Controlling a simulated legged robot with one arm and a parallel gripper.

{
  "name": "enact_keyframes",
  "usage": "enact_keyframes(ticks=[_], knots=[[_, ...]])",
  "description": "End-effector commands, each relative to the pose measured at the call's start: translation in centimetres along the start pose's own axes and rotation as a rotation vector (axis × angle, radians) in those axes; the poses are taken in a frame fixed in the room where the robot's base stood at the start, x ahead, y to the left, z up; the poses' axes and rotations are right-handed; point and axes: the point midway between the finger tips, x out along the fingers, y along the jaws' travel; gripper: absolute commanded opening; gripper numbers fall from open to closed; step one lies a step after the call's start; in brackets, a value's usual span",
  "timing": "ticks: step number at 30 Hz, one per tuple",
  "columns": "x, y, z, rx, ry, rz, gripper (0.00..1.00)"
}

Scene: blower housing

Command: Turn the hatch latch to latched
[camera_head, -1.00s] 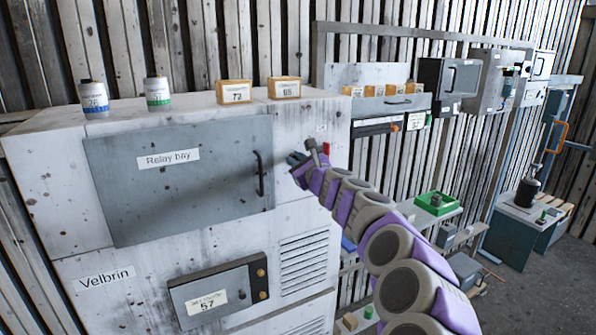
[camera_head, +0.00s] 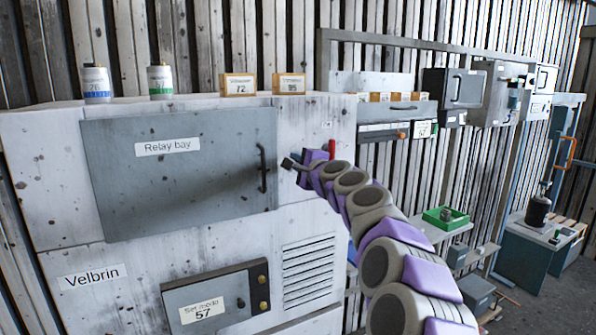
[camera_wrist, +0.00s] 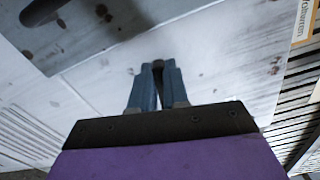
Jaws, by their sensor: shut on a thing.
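The grey hatch door (camera_head: 190,190) labelled "Relay bay" lies flat against the white cabinet front, with a dark vertical handle (camera_head: 263,168) near its right edge. My gripper (camera_head: 289,163) is at the cabinet face just right of that edge. In the wrist view its two blue fingers (camera_wrist: 158,70) are closed around a small dark piece (camera_wrist: 158,65), which appears to be the latch. Most of this piece is hidden by the fingers, so its angle is unclear. The door's corner (camera_wrist: 75,35) shows at upper left there.
A red part (camera_head: 331,149) is on the cabinet just right of my gripper. Two cans and two orange boxes (camera_head: 238,85) stand on the cabinet top. A lower panel (camera_head: 215,297) marked 57 has brass knobs. Shelves with a green tray (camera_head: 445,217) stand at right.

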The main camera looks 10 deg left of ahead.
Motion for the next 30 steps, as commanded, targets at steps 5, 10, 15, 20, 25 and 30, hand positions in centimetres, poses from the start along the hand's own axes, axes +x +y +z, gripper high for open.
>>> enact_keyframes(ticks=[5, 10, 15, 20, 25, 30], knots=[[0.19, 1.09, -0.13, -0.110, -0.001, 0.009, 0.00], [0.22, 1.17, -0.13, -0.177, -0.002, 0.010, 0.00], [0.23, 1.22, -0.18, -0.212, -0.002, 0.011, 0.00], [0.24, 1.25, -0.17, -0.223, -0.002, 0.013, 0.00], [0.26, 1.29, -0.13, -0.224, -0.004, 0.014, 0.00], [0.28, 1.33, -0.11, -0.224, -0.004, 0.015, 0.17]])
